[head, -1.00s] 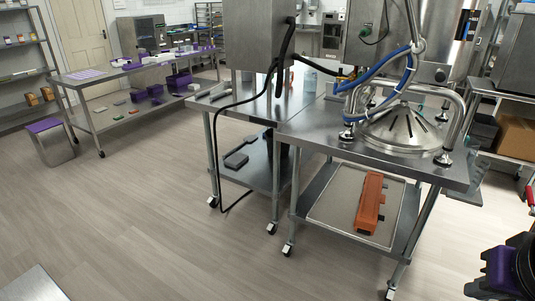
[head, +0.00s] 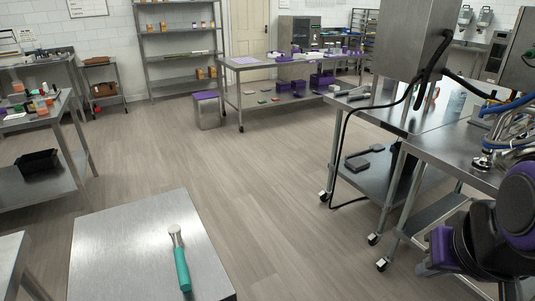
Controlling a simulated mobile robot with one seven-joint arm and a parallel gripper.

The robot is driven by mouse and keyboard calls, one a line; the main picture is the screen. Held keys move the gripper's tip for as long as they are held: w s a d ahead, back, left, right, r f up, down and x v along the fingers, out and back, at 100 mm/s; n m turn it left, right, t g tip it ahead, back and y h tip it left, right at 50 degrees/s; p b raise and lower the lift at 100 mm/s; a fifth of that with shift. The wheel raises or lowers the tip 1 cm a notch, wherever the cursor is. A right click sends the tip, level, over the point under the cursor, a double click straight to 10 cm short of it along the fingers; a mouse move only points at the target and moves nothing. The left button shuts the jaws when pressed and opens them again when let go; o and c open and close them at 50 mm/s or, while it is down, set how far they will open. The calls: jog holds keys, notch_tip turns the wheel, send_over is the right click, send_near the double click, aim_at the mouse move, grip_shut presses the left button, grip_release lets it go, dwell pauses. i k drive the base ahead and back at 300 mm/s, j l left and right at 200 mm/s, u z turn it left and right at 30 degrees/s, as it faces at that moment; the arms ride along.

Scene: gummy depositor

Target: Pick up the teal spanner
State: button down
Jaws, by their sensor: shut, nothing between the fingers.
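The teal spanner (head: 182,268) lies on a bare steel table (head: 125,240) at the lower left-centre of the head view. Its teal handle points toward the bottom of the picture and its silver head points away. Nothing touches it or covers it. Part of my own arm, purple and black, shows at the right edge, well apart from the spanner. My gripper's fingers do not show in this view.
Open wooden floor (head: 260,225) lies between the spanner's table and the wheeled steel tables (head: 395,115) at the right. A steel table with a black bin (head: 38,161) stands at the left.

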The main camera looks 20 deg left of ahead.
aim_at(175, 231)
jog(key=u, duration=0.35)
jog(key=k+j+u, duration=0.1)
jog(key=u, duration=0.3)
jog(key=j+u, duration=0.15)
jog(key=u, duration=0.2)
